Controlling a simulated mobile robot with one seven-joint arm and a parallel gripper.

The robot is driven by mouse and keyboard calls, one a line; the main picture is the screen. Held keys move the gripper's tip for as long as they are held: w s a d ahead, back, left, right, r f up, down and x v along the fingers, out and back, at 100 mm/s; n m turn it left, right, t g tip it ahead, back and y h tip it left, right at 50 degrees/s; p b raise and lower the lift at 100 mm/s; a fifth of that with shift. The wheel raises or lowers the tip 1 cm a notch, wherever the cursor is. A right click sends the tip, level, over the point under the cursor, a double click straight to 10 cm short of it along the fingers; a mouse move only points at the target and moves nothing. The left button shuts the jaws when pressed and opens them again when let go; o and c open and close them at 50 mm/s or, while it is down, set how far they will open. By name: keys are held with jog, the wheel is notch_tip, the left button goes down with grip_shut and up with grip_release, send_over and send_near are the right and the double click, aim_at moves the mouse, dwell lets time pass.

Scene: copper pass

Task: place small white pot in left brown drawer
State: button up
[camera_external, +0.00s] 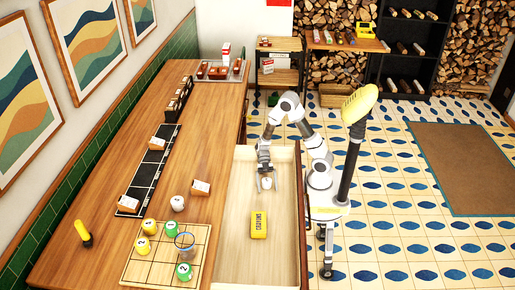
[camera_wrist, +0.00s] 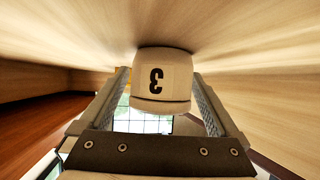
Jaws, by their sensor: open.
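My gripper (camera_external: 265,180) reaches down into the drawer. Its fingers (camera_wrist: 163,78) are open, one on each side of the pot. Whether either finger touches the pot is hard to tell. The pot appears to stand on the drawer floor.
A yellow box (camera_external: 258,224) lies in the drawer, nearer the camera. On the counter (camera_external: 85,265) stand another white pot (camera_external: 177,203) and a gridded board (camera_external: 140,270) with yellow and green pots. The drawer floor around the yellow box is clear.

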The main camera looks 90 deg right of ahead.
aim_at(267, 179)
jog(key=shift+r, duration=0.15)
jog(key=p+v, duration=0.3)
jog(key=v, duration=0.3)
jog(key=shift+d+r, duration=0.2)
jog(key=shift+w+d+r, duration=0.1)
jog(key=shift+d+r, duration=0.05)
jog(key=shift+d, duration=0.3)
